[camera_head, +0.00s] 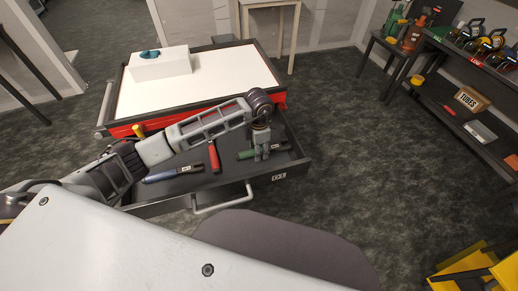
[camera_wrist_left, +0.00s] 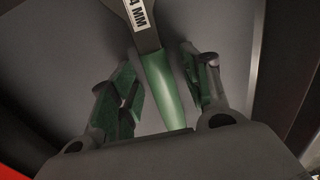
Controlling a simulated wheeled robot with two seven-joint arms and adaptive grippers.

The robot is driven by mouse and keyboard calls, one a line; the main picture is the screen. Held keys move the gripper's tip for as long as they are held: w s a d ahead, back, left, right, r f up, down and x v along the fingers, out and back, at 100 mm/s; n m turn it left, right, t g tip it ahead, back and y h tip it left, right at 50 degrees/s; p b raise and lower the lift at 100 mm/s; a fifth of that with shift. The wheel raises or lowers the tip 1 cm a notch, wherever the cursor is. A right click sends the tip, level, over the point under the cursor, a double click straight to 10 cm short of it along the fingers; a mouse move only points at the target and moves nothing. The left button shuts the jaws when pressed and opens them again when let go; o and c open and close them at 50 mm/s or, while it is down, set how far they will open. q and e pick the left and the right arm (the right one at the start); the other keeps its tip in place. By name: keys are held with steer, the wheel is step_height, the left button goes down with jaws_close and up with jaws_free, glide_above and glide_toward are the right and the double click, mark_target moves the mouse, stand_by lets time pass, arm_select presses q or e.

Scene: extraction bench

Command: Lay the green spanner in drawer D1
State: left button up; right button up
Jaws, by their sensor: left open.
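The green spanner (camera_head: 246,154) lies in the open drawer (camera_head: 235,185) of the red cabinet, near its right end. In the left wrist view its green handle (camera_wrist_left: 167,92) and dark shank with a white label ending in "4 MM" show. My left gripper (camera_head: 262,154) points down over the spanner and hides part of it. In the wrist view my left gripper (camera_wrist_left: 160,75) is open, with one finger on each side of the green handle. My right gripper is out of view.
A red-handled tool (camera_head: 214,158) and a blue-handled tool (camera_head: 165,175) lie in the same drawer. A white box (camera_head: 160,66) with a teal item stands on the cabinet top. A shelf (camera_head: 450,110) with tools and boxes stands at right.

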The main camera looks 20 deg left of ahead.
arm_select(q)
steer(key=shift+r, duration=0.4)
step_height(320, 180, up, 11)
steer(key=shift+r, duration=0.2)
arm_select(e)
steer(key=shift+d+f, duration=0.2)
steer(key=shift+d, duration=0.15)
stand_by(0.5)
